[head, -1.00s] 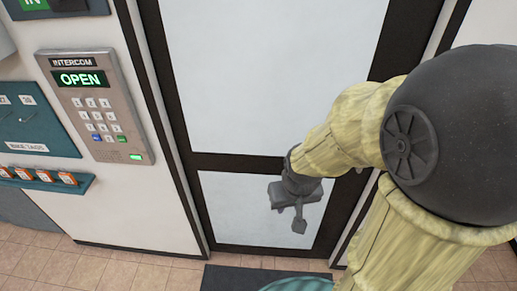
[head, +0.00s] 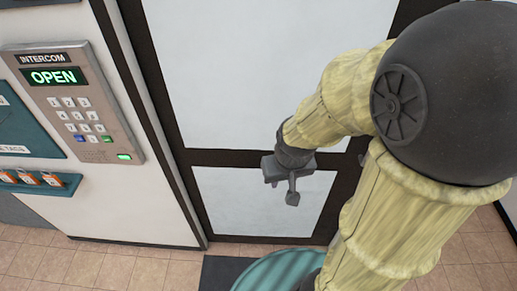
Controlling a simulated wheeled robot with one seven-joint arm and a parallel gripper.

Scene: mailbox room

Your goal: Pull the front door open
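The front door (head: 262,75) has a dark frame and two pale glass panels, and it looks closed. A dark crossbar (head: 225,158) runs between the panels. My gripper (head: 281,190) is in front of the crossbar and the lower panel, near the middle of the door. Part of it points down. I cannot tell whether it touches the door or whether its fingers are apart. No door handle is clearly visible; my arm covers the door's right side.
A grey intercom (head: 75,105) on the wall left of the door reads OPEN in green. Below it, a teal shelf (head: 45,184) holds orange tags. A dark mat (head: 220,272) lies at the door's foot. The tiled floor (head: 110,270) at left is clear.

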